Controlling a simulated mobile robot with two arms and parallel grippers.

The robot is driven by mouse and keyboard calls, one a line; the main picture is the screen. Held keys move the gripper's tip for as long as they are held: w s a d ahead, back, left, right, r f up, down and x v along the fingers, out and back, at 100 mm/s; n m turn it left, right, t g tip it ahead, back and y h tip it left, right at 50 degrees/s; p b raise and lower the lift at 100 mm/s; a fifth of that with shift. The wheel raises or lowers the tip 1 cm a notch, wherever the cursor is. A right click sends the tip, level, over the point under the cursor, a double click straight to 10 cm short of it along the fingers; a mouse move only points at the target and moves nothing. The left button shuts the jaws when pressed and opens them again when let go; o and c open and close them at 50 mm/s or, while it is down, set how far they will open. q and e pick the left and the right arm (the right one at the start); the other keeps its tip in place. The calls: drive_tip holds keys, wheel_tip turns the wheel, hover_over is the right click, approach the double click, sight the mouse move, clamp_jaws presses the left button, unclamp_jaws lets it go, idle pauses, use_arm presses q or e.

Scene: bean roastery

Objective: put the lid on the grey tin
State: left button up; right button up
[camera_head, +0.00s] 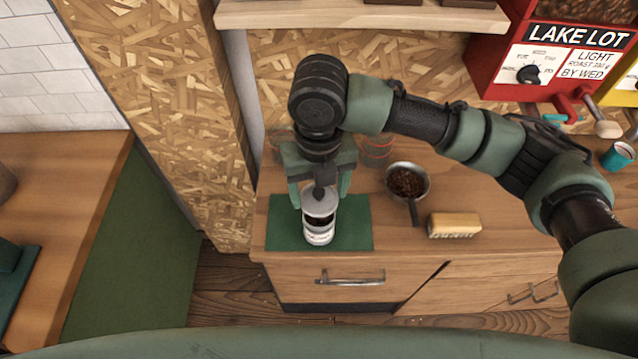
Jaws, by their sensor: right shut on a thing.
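The grey tin (319,236) stands upright on a dark green mat (356,222) near the front edge of the wooden counter. It has a pale label, and its dark inside shows below the lid. My right gripper (320,191) points down from above the tin and is shut on the round grey lid (321,206). The lid is over the tin's mouth; a dark gap shows between lid and front rim, so it does not look seated. The gripper hides the back of the lid. My left gripper is not in view.
A pan of dark beans (407,182) and a tan block (454,225) are to the right on the counter (500,260). A glass (377,150) stands behind. A red dispenser (520,60) and a teal cup (617,155) are at the far right. A shelf (360,15) hangs above.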

sight(319, 201)
drive_tip(key=f+b, duration=0.1)
drive_tip(key=f, duration=0.1)
drive_tip(key=f+b, duration=0.1)
drive_tip(key=shift+w+b, duration=0.25)
drive_tip(key=shift+b, duration=0.05)
drive_tip(key=shift+f+b, duration=0.3)
drive_tip(key=shift+f, duration=0.85)
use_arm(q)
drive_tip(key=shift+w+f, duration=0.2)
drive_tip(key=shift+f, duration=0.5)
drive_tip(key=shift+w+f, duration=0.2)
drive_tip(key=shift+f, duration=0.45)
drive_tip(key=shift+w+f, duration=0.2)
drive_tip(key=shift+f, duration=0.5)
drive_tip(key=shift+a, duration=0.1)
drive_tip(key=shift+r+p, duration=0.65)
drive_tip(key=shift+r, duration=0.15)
use_arm(e)
drive_tip(key=shift+r, duration=0.1)
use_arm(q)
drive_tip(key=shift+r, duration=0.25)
use_arm(e)
drive_tip(key=shift+f, duration=0.2)
use_arm(q)
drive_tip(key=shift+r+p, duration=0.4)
drive_tip(key=shift+p, duration=0.2)
